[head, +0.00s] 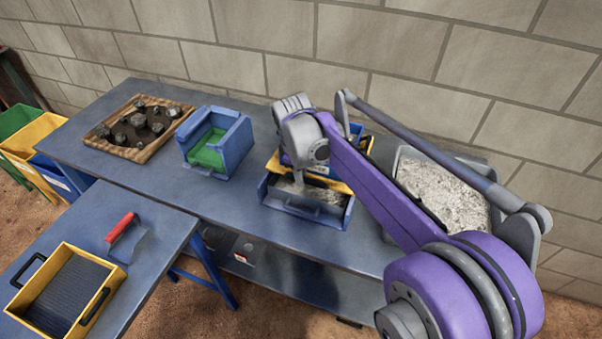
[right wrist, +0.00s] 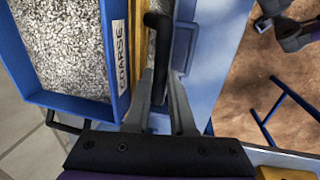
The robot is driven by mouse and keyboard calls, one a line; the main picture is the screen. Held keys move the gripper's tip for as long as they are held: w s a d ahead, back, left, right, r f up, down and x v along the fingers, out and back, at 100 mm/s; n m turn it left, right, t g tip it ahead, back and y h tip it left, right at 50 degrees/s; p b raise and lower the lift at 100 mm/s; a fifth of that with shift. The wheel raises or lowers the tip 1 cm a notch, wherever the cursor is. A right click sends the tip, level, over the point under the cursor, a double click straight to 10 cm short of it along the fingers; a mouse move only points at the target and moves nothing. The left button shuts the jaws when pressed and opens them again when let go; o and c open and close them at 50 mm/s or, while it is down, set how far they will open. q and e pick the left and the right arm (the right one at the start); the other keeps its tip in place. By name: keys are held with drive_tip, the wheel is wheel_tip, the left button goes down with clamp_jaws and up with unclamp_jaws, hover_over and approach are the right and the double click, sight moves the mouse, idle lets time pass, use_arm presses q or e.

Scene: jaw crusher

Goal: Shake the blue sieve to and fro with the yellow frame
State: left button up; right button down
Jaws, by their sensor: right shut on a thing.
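The yellow frame (head: 335,185) of the sieve shows at the middle of the bench, above a blue tray (head: 318,215) with grey material in it. My right arm hides much of the sieve, so its mesh cannot be made out. My right gripper (head: 298,185) is at the sieve's near left side. In the right wrist view, my right gripper (right wrist: 168,100) is shut on a black handle (right wrist: 158,45) beside a yellow strip (right wrist: 136,45). My left gripper does not show in the head view.
A blue bin labelled COARSE (right wrist: 122,55) holds gravel. A grey bin of pale gravel (head: 445,190) stands right. A blue box (head: 240,145) with green inside and a wooden tray of rocks (head: 102,132) stand left. A second yellow-framed screen (head: 100,262) and red-handled scraper (head: 120,228) lie on the nearer table.

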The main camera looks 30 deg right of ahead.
idle(0.6)
drive_tip(key=s+a, duration=0.1)
drive_tip(key=a, duration=0.1)
drive_tip(key=s+a, duration=0.2)
drive_tip(key=shift+s+a, duration=0.15)
drive_tip(key=shift+s, duration=0.15)
drive_tip(key=c, duration=0.8)
unclamp_jaws()
drive_tip(key=shift+o, duration=0.2)
wheel_tip(320, 180, up, 11)
drive_tip(key=s+a+p, duration=0.1)
drive_tip(key=shift+s+a+f, duration=0.15)
drive_tip(key=shift+s+a, duration=0.05)
drive_tip(key=shift+a, duration=0.1)
